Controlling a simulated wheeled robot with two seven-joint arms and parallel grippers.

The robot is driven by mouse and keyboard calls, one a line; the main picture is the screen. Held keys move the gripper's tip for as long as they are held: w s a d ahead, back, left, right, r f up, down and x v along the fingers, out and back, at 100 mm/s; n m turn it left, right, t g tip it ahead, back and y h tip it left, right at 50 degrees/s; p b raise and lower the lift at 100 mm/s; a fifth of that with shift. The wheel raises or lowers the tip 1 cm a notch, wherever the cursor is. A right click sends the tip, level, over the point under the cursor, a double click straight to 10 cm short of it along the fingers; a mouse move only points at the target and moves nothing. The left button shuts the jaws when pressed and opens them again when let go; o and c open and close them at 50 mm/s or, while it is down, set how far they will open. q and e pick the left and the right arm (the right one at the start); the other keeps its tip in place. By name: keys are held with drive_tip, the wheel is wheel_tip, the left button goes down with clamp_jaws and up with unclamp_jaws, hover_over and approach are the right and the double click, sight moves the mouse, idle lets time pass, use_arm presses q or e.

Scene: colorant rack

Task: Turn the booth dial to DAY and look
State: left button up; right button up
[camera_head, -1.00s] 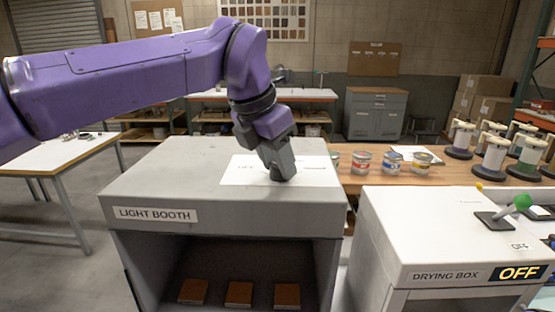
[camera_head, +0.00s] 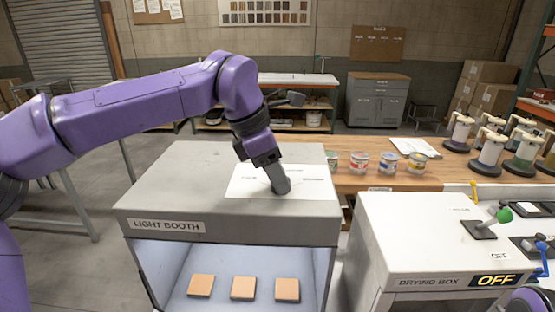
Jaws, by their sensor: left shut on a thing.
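The grey light booth (camera_head: 230,228) stands in front of me with its label on the front edge. A white dial plate (camera_head: 245,183) lies on its top, with small print that I cannot read. My left gripper (camera_head: 280,186) reaches down onto the middle of this plate and is shut on the dial, which its fingers mostly hide. The booth's inside is lit with a cool white light. Three light tan tiles, the left (camera_head: 201,285), the middle (camera_head: 243,288) and the right (camera_head: 287,289), lie on its floor. My right gripper is not in view.
A drying box (camera_head: 400,255) with a green-knobbed lever and an OFF display stands to the right. Behind are several paint cans (camera_head: 360,162) and spools (camera_head: 491,153) on a wooden bench.

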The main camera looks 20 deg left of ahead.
use_arm(q)
drive_tip(key=shift+m+g+p, duration=0.3)
drive_tip(key=shift+m+p, duration=0.45)
drive_tip(key=shift+m, duration=0.05)
drive_tip(key=o, duration=1)
drive_tip(key=shift+o, duration=0.2)
drive_tip(key=shift+r, duration=0.25)
drive_tip(key=b+v, duration=0.1)
drive_tip(key=v, duration=0.9)
drive_tip(key=shift+a+f, duration=0.1)
drive_tip(key=shift+a, duration=0.05)
